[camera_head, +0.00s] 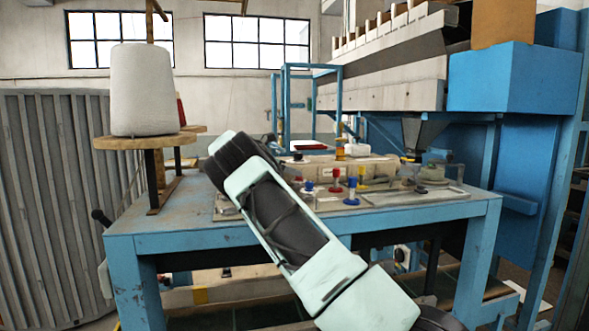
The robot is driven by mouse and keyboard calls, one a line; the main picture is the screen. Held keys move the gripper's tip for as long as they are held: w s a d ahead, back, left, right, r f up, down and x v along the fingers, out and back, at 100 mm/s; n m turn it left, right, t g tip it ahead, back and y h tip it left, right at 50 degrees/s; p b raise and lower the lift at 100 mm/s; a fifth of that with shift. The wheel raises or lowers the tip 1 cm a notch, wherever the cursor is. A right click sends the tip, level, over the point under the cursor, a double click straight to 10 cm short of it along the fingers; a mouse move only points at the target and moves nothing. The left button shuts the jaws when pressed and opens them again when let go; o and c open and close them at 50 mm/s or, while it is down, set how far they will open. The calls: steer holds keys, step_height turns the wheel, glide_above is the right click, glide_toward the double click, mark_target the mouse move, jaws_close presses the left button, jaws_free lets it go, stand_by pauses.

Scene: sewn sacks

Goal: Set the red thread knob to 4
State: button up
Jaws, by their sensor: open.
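A small red knob (336,179) stands on the panel on top of the blue table, near the middle of the camera_head view. It is tiny here, and I cannot read any scale or number by it. My arm crosses the view from the lower right to the table's left part and covers part of the panel (421,196). The arm lies left of the red knob in the picture. My gripper is not visible, so its place relative to the knob is hidden.
Blue knobs (352,191) and a yellow one (362,173) stand close to the red knob. A large white thread cone (144,90) stands on a wooden disc at the left. A blue machine (510,90) rises at the right. The blue table's (160,240) front left is bare.

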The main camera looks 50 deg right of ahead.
steer(key=shift+p+x, duration=0.3)
steer(key=shift+x, duration=0.75)
steer(key=shift+c, duration=0.3)
jaws_close()
steer(key=shift+f+b, duration=0.1)
steer(key=shift+b, duration=0.35)
